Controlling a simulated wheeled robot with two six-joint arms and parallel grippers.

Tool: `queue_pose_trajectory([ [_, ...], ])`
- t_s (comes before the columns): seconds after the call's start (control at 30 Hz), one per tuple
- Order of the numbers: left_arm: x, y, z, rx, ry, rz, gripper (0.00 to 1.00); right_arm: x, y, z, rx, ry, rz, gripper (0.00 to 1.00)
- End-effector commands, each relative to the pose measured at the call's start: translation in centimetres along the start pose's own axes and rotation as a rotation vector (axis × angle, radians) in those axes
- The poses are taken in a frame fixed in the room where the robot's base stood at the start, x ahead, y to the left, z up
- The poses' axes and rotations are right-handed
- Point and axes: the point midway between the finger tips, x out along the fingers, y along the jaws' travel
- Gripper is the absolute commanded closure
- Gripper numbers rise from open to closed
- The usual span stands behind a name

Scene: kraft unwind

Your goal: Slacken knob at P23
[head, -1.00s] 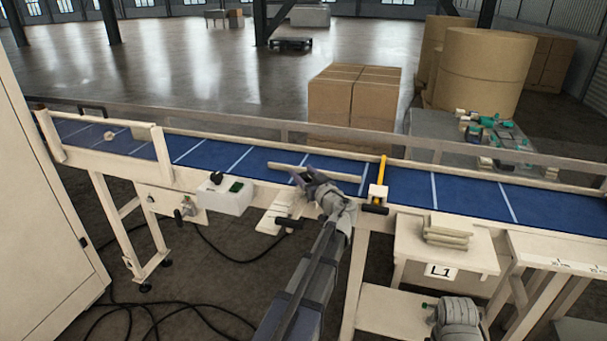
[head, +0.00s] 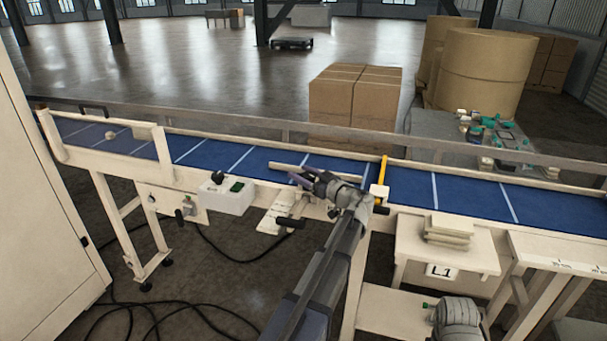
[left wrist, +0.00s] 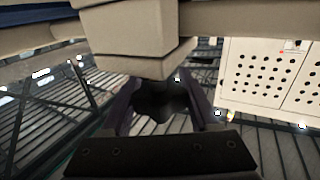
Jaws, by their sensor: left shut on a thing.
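My left gripper (head: 297,179) is at the near rail of the blue conveyor, left of the yellow upright. In the left wrist view its two fingers (left wrist: 162,108) are on either side of a dark rounded knob (left wrist: 160,98), shut on it. The knob sits just below a beige block (left wrist: 135,45). In the head view the gripper hides this knob. No P23 label is readable.
Other black knobs or handles show on the conveyor's front, one left of my forearm (head: 290,223) and one below the yellow upright (head: 381,210). A white box with a green button (head: 229,196) is further left. A beige stand marked L1 (head: 445,250) is to the right.

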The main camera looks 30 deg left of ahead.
Motion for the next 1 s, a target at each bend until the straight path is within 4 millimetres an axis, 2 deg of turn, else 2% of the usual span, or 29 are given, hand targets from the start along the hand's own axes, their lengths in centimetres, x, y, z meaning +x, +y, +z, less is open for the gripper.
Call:
queue_pose_trajectory([
  [0.43,-0.1,-0.5,0.2,-0.001,-0.006,-0.216,0.94,0.1,0.0,0.0,0.0,0.0,0.0,0.5],
  [1.0,-0.2,-0.8,0.3,-0.001,-0.008,-0.246,0.94,0.1,0.0,0.0,0.0,0.0,0.0,0.5],
])
